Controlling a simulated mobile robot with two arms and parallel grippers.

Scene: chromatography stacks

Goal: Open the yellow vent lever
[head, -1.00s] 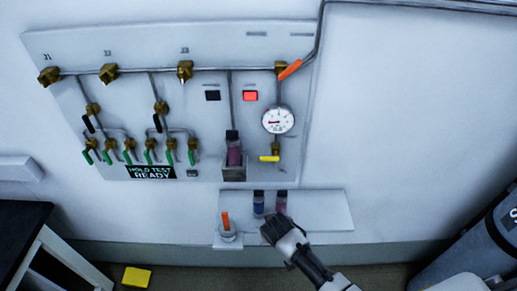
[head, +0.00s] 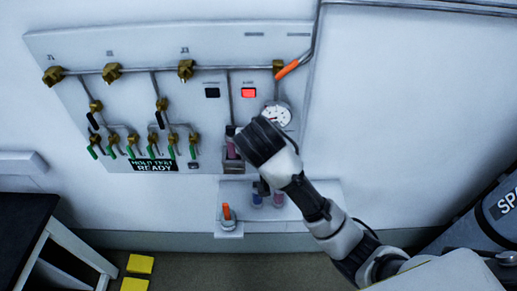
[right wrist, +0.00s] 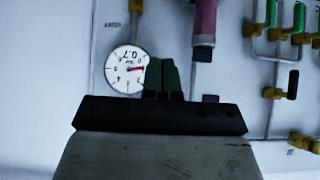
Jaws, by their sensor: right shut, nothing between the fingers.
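The yellow vent lever does not show in the head view, where my right gripper (head: 258,140) covers the panel area below the round gauge (head: 276,114). In the right wrist view, which looks upside down, a yellowish brass part (right wrist: 136,5) shows at the top edge above the gauge (right wrist: 125,69); I cannot tell if it is the lever or its valve. My right gripper's dark green fingers (right wrist: 162,66) are shut with nothing between them, beside the gauge in that view. My left gripper is out of view.
A pink vial (head: 231,147) stands in a holder left of my right gripper. Below, a shelf (head: 330,190) holds vials and a cup (head: 228,226) with an orange item. An orange lever (head: 288,69) sits above the gauge. Green-handled valves (head: 172,151) are at left.

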